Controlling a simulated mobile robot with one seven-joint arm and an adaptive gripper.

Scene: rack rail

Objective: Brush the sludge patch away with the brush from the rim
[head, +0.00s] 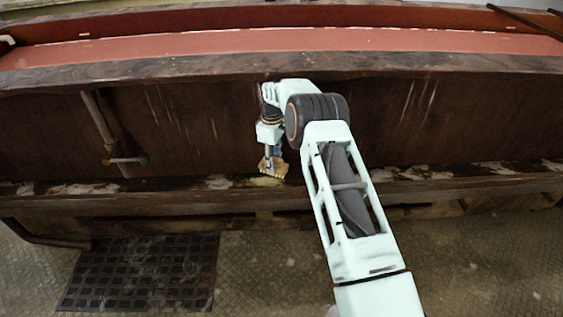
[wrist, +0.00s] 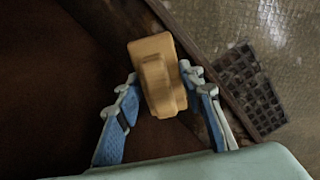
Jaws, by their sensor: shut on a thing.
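My gripper (wrist: 160,92) is shut on the brush (wrist: 155,58), a yellow-tan block with a raised grip between the two blue-and-white fingers. In the head view my gripper (head: 270,150) points down at the ledge, and the brush (head: 273,165) is at its tip. A pale yellow-green patch, likely the sludge patch (head: 266,182), shows on the ledge just under the brush. I cannot tell whether the brush touches it. In the wrist view the brush hides what lies beneath it.
The ledge (head: 400,186) runs along the foot of a dark brown wall (head: 210,125) and bears pale flaky marks. A pipe with a valve (head: 126,160) stands at the left. The red rim (head: 200,48) runs above. A dark grate (head: 140,272) lies on the floor.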

